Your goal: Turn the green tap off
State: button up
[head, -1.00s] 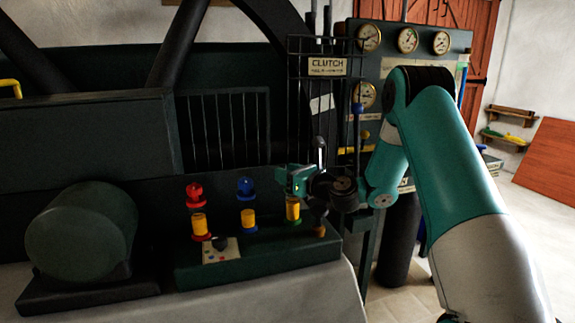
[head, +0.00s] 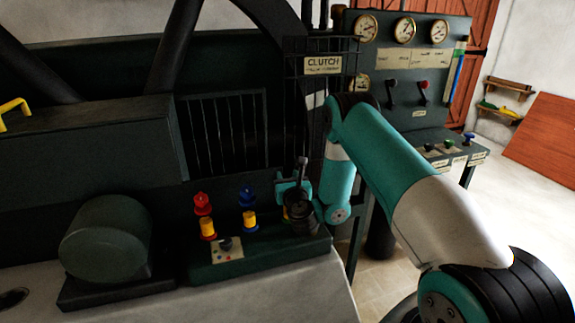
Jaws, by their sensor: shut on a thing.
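The green tap (head: 286,213) is the right one of three taps on a dark green block (head: 265,254). Only a sliver of its yellow body shows; my gripper hides its top and handle. My gripper (head: 289,190) is right at this tap, shut on it, with the fingertips mostly hidden behind the black wrist. The red tap (head: 202,203) and the blue tap (head: 247,196), each on a yellow body, stand to the left, apart from my gripper.
A small plate with a black knob (head: 225,244) sits in front of the red tap. A dark green drum (head: 107,247) stands at the left. A caged part with a CLUTCH sign (head: 323,65) rises behind. A gauge panel (head: 403,62) stands at the back right.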

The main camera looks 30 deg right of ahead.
jog(key=shift+m+h+p, duration=0.3)
jog(key=shift+h+p, duration=0.2)
jog(key=shift+p, duration=0.2)
jog(key=o, duration=0.9)
jog(key=shift+c, duration=0.2)
